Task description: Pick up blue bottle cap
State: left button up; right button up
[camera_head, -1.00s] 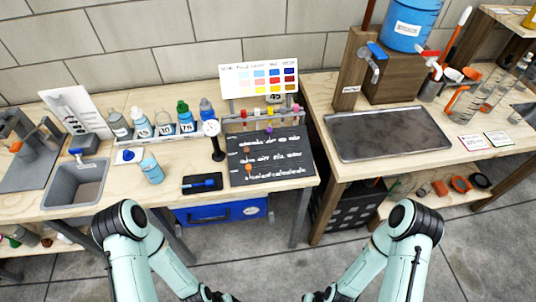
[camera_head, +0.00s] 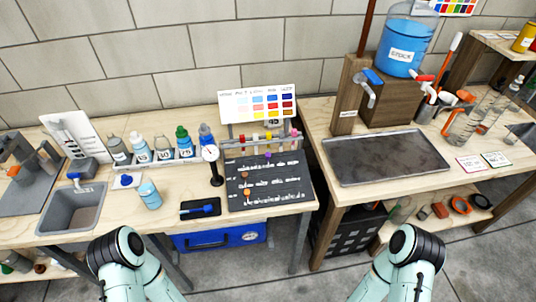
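A small blue object that looks like the blue bottle cap (camera_head: 126,180) lies on a white square on the left workbench, between the sink and a light blue bottle (camera_head: 150,196). It is too small to make out in detail. My two arms come up from the bottom edge, left and right, below the benches. Both grippers are out of view.
Several bottles (camera_head: 163,151) stand in a row behind. A gauge on a stand (camera_head: 210,154), a black tray (camera_head: 201,209) and a dark board (camera_head: 268,185) are to the right. The sink (camera_head: 72,210) is left. A metal tray (camera_head: 385,157) lies on the right bench.

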aim_at(126, 179)
jog(key=j+u, duration=0.15)
jog(key=u, duration=1.15)
jog(key=k+j, duration=0.05)
